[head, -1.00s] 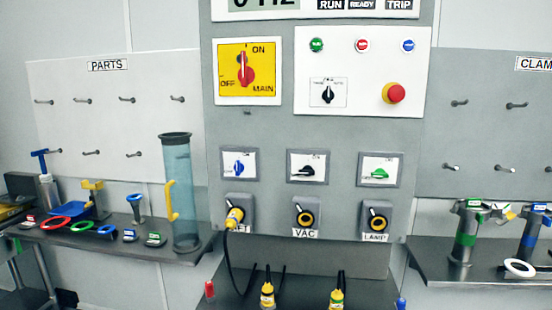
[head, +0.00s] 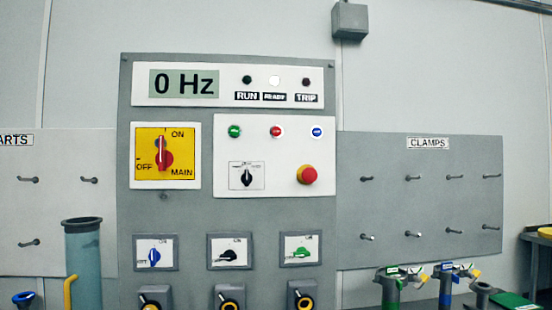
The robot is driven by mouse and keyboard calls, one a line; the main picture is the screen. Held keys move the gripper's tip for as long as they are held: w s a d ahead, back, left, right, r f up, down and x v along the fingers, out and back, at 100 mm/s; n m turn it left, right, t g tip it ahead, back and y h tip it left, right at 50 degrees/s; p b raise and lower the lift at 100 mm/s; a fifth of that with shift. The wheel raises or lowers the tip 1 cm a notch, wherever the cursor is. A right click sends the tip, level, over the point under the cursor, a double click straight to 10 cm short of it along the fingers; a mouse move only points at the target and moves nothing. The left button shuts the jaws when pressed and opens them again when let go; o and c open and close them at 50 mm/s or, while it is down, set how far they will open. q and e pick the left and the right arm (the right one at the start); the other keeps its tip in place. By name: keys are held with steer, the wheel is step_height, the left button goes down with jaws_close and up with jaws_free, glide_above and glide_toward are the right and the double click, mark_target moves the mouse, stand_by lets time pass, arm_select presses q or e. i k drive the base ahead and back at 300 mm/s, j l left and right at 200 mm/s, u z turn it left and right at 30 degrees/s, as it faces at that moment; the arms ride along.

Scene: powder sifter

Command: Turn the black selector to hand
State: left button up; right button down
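A black selector (head: 246,178) sits on a small white label plate in the white control panel (head: 225,130), left of the red emergency stop button (head: 308,175). Its knob stands about upright. The small lettering around it is too fine to read. A second black knob (head: 229,257) is on a lower plate in the middle of the row and is turned sideways. Neither of my grippers is in view.
The main switch (head: 164,155) on its yellow plate has its handle pointing up, towards ON. The display (head: 184,84) reads 0 Hz, and the READY lamp (head: 275,81) looks white. A clear tube (head: 84,260) stands at lower left; a clamps board (head: 420,200) is at right.

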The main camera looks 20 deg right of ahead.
mark_target(247, 178)
steer(key=i+l+u, duration=0.1)
steer(key=i+l, duration=0.45)
steer(key=l, duration=0.35)
steer(key=i+l+u, duration=0.1)
steer(key=l, duration=0.4)
steer(key=k+l, duration=0.1)
steer(key=l, duration=0.8)
steer(key=i+u, duration=0.05)
